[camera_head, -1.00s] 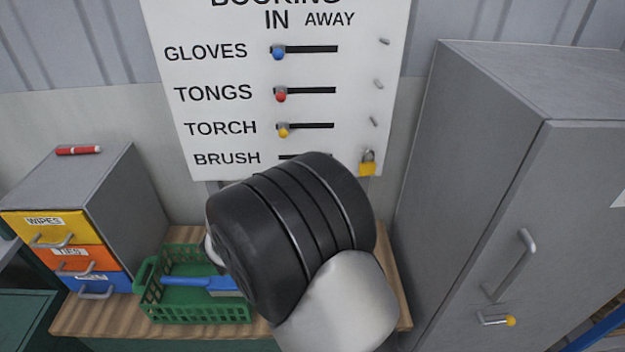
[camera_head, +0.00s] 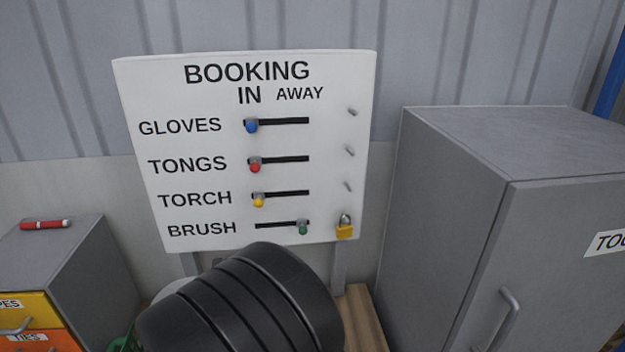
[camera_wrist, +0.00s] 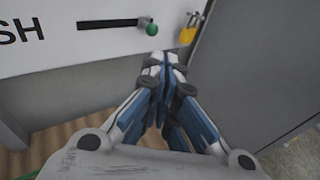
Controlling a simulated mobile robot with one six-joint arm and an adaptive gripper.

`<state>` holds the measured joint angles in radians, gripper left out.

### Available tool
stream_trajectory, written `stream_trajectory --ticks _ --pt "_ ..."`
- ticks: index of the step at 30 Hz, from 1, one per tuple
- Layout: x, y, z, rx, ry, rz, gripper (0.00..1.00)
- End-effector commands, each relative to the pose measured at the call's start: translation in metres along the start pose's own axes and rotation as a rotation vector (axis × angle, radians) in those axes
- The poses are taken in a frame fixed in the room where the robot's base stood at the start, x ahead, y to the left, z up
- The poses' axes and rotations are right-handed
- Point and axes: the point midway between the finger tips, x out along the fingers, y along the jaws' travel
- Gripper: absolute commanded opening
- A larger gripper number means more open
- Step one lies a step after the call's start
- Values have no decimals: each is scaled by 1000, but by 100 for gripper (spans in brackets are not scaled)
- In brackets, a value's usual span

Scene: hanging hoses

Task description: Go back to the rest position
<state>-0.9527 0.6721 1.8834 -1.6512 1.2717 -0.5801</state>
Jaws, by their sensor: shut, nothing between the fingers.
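My gripper (camera_wrist: 162,62) shows in the wrist view with its fingers together and nothing between them. Its tips are just below the green slider knob (camera_wrist: 152,30) of the brush row; I cannot tell whether they touch it. In the head view my arm hides the gripper. The booking board (camera_head: 150,95) stands upright there. Its blue (camera_head: 251,126), red (camera_head: 255,166) and yellow (camera_head: 258,201) knobs are at the left ends of their slots. The green knob is at the right end of its slot.
A yellow padlock (camera_head: 345,229) hangs at the board's lower right. A tall grey cabinet (camera_head: 450,210) stands close on the right. A drawer unit (camera_head: 75,260) with a red marker (camera_head: 45,225) on top is at the left. A wooden bench top (camera_head: 362,320) lies below.

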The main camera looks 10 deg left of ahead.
Motion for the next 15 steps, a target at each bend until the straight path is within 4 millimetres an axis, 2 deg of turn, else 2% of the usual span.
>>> stream_trajectory --ticks 2,4,8,9,12,15 --pt "10 -24 11 66 25 -62 0" --pt "20 -60 22 164 65 -149 0" --pt "29 -155 40 444 161 -381 0" --pt "27 -184 42 541 190 -454 0" --pt "13 -249 41 793 252 -628 0" --pt "-11 -302 34 1056 300 -790 0"
